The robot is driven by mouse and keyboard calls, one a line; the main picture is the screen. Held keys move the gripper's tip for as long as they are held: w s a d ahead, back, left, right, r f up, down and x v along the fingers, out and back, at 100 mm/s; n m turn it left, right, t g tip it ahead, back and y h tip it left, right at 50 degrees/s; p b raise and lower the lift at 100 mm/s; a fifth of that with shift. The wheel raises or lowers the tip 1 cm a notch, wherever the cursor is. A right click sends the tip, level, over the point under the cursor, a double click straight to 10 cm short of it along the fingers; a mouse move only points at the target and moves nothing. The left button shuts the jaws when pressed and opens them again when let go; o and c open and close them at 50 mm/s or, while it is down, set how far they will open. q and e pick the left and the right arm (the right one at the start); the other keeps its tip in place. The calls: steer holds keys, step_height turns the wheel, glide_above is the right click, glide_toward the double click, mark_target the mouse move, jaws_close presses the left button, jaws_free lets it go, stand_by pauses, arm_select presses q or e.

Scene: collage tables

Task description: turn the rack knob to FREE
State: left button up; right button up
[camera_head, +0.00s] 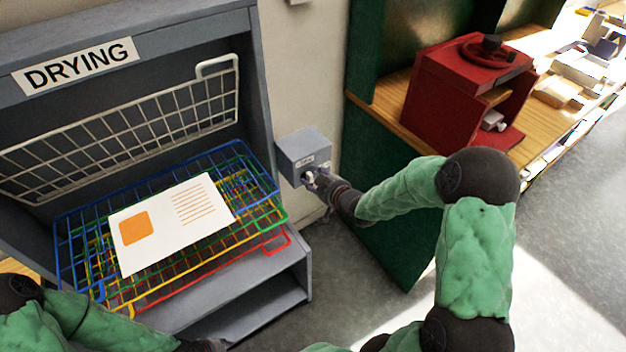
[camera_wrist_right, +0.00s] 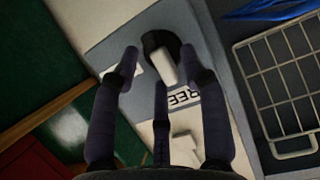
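The rack knob (camera_wrist_right: 164,68) is a pale bar on a dark round base, set on the face of a small grey box (camera_head: 304,150) on the wall beside the drying rack. A label, partly hidden, reads "REE" (camera_wrist_right: 183,97) in the right wrist view. My right gripper (camera_head: 318,181) is at the box front. In the wrist view its fingers (camera_wrist_right: 160,62) are spread on either side of the knob, with gaps to the bar. My left arm is at the lower left, and only a dark bit of its gripper (camera_head: 204,345) shows at the bottom edge.
A grey cabinet labelled DRYING (camera_head: 80,66) holds stacked coloured wire racks (camera_head: 262,170) with a printed card (camera_head: 172,222) on top. A white wire grid (camera_head: 130,130) leans behind. A red press (camera_head: 465,95) stands on the wooden table (camera_head: 392,98) to the right.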

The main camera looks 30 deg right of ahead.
stand_by(0.5)
steer(key=v, duration=1.2)
steer(key=shift+f, duration=0.15)
steer(key=a+f+m+g+y, duration=0.1)
steer(key=a+f+g, duration=0.3)
steer(key=f, duration=0.5)
steer(key=a+f+m+g+y, duration=0.1)
steer(key=a+f+m+g, duration=0.1)
steer(key=a+f, duration=0.55)
steer(key=s+a+f+g+y, duration=0.1)
steer(key=s+a+f+g, duration=0.6)
steer(key=s+a+f, duration=0.5)
step_height(320, 180, down, 3)
steer(key=shift+s+f, duration=0.1)
steer(key=shift+s, duration=0.85)
